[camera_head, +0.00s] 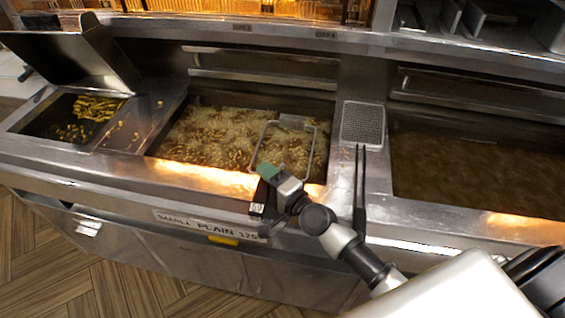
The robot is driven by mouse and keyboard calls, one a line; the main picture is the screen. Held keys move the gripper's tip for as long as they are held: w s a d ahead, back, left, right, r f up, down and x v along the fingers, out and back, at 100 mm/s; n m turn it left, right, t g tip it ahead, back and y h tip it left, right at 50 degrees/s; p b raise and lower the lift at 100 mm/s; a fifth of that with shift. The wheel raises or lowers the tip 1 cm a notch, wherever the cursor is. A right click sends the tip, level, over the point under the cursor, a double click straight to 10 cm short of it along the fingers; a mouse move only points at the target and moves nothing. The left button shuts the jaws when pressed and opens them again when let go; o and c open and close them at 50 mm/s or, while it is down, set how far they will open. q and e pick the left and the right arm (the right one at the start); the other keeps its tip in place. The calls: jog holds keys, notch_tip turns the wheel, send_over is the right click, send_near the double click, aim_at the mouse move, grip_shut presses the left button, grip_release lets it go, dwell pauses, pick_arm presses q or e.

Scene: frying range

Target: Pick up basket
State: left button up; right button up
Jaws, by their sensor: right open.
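A thin wire frame (313,150), which looks like part of the basket, stands up out of the bubbling left fryer vat. A small metal plate (295,122) is at its top. The rest of the basket is not clear under the oil and food. My right gripper (270,186) is open at the vat's front edge, just below the wire frame. A green piece (269,170) shows at the gripper's tip and hides the frame's lower end. I cannot tell whether the gripper touches the frame. My left gripper is not in view.
The left vat (205,135) holds pale frying pieces. A right vat (465,170) holds dark oil. Between them are a perforated plate (362,124) and a dark two-pronged thing (361,190). A bin (85,118) with yellow food and a raised metal lid (75,58) stand at left.

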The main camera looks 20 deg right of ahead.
jog(key=shift+s, duration=0.1)
jog(key=shift+c, duration=1)
grip_shut()
jog(key=shift+r, duration=0.15)
jog(key=shift+r+p, duration=0.45)
jog(key=shift+r, duration=0.15)
notch_tip(320, 180, up, 8)
jog(key=p, duration=0.4)
jog(key=shift+f, duration=0.2)
notch_tip(320, 180, up, 9)
jog(key=shift+p, duration=0.4)
jog(key=shift+r, duration=0.1)
